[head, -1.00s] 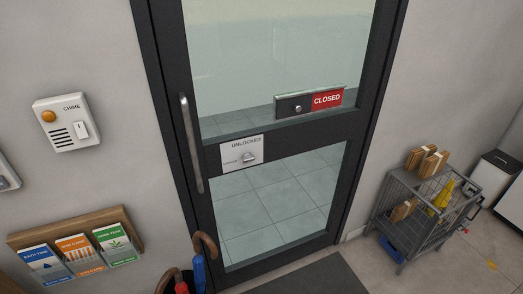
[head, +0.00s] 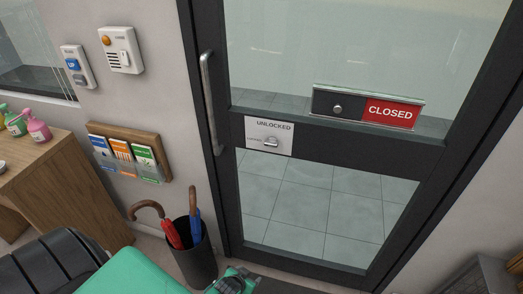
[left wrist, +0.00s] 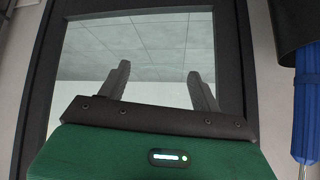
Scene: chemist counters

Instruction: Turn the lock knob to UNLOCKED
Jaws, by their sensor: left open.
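The lock knob (head: 270,142) is a small silver lever on a white plate (head: 284,150) fixed to the glass door's dark crossbar. UNLOCKED is printed along the plate's top and a smaller word, apparently LOCKED, at the knob's left. The lever looks about horizontal; which end points is too small to tell. My left gripper is at the bottom edge of the head view (head: 236,281), well below the plate. The left wrist view shows its two fingers (left wrist: 159,82) apart with nothing between them, in front of glass; the knob is not visible there. My right gripper is not in view.
A long vertical door handle (head: 211,102) stands left of the plate, and a CLOSED sign (head: 391,111) is at upper right. An umbrella bin (head: 196,256) stands close to my left arm. A leaflet rack (head: 167,168), chime (head: 122,50) and wooden counter (head: 68,180) are at left.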

